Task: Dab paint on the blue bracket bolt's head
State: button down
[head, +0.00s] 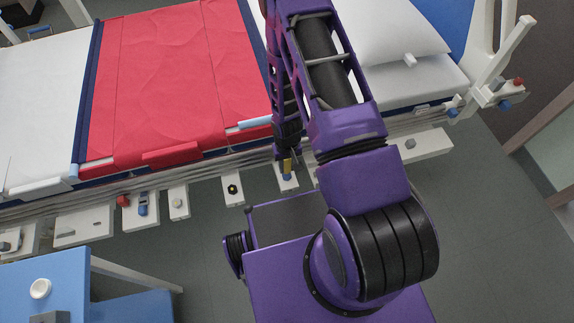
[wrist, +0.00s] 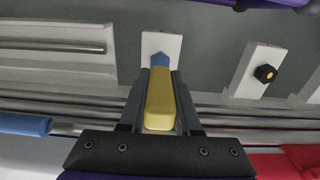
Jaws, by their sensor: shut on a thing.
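My gripper (wrist: 160,92) is shut on a yellow block-like paint tool (wrist: 160,103), which sits lengthwise between the two dark fingers. The blue bolt head (wrist: 160,60) is on a white bracket plate (wrist: 153,42), straight beyond the tool's far end in the wrist view. The tool's far end overlaps the blue head's near edge there, so I cannot tell whether they touch. In the head view the yellow tool (head: 287,164) points down at the blue head (head: 287,177) beside the bed rail. No paint shows on the visible part of the blue head.
A black bolt (head: 233,189) with a yellow centre is on the plate to the left in the head view. Further plates along the bed's side carry red, blue and grey fittings. The bed has a red cover (head: 170,80). A blue table (head: 45,275) stands lower left.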

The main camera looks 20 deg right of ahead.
jog(key=shift+f, duration=0.1)
jog(key=shift+f+b, duration=0.45)
jog(key=shift+b, duration=0.2)
jog(key=shift+f+b, duration=0.2)
jog(key=shift+b, duration=0.15)
dwell(0.6)
jog(key=shift+r, duration=0.1)
notch_tip(320, 180, up, 6)
jog(key=p, duration=0.3)
dwell(0.4)
